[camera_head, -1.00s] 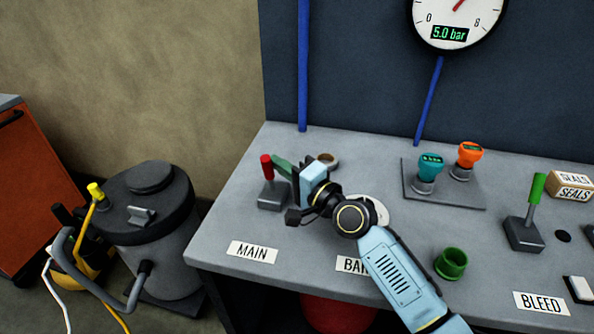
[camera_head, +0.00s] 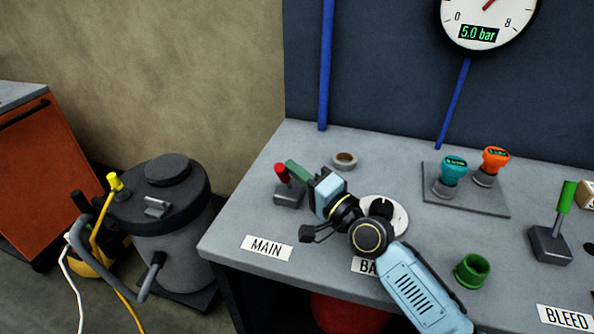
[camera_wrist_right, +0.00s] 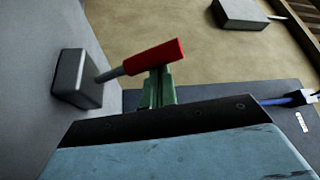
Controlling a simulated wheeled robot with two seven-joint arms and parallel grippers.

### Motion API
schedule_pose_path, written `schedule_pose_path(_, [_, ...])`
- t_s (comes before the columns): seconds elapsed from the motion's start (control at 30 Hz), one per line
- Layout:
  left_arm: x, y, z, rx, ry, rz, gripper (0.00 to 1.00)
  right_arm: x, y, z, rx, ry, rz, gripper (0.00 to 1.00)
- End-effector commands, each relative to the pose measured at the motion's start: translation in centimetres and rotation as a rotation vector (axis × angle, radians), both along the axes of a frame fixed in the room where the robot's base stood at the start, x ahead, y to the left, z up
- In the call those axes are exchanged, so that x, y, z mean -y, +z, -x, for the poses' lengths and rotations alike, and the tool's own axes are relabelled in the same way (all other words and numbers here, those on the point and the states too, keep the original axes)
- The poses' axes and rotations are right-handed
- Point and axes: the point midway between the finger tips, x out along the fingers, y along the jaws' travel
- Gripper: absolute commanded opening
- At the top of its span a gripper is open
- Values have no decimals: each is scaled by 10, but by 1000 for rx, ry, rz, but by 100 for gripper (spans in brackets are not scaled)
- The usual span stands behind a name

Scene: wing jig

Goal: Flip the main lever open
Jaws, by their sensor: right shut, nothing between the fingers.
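The main lever has a red handle (camera_head: 281,172) on a grey base (camera_head: 288,195), behind the MAIN label (camera_head: 268,248) on the bench. In the head view the handle tilts to the left. My right gripper (camera_head: 292,168) is shut and empty, with its green fingers beside the red handle. In the right wrist view the red handle (camera_wrist_right: 153,57) slants up from its base (camera_wrist_right: 77,80), and the green fingertips (camera_wrist_right: 158,85) are right at it; I cannot tell whether they touch. My left gripper is not in view.
A round dial (camera_head: 385,212) lies partly behind my right arm. A small ring (camera_head: 344,160), teal and orange knobs (camera_head: 453,168), a green cup (camera_head: 472,270) and a green-handled lever (camera_head: 566,196) stand on the bench. A gauge (camera_head: 487,20) reads 5.0 bar.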

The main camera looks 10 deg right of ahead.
Motion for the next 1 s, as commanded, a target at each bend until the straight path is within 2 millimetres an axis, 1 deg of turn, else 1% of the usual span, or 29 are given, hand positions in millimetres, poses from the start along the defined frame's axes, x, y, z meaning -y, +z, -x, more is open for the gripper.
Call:
schedule_pose_path(0.17, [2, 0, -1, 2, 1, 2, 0, 0, -2, 2, -4, 2, 0, 0])
schedule_pose_path(0.27, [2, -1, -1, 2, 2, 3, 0, 5, -5, 10, -6, 2, 1, 0])
schedule_pose_path(0.37, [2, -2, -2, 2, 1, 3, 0, 13, -7, 25, -6, 3, 4, 0])
schedule_pose_path(0.6, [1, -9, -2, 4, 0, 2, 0, 40, -16, 73, -5, 3, 5, 0])
schedule_pose_path(0.7, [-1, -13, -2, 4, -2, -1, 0, 50, -19, 89, -4, 2, 5, 0])
schedule_pose_path(0.83, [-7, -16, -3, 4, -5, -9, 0, 59, -21, 104, -3, 1, 3, 0])
schedule_pose_path(1.0, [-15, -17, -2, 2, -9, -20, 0, 64, -21, 114, -2, 0, 1, 0])
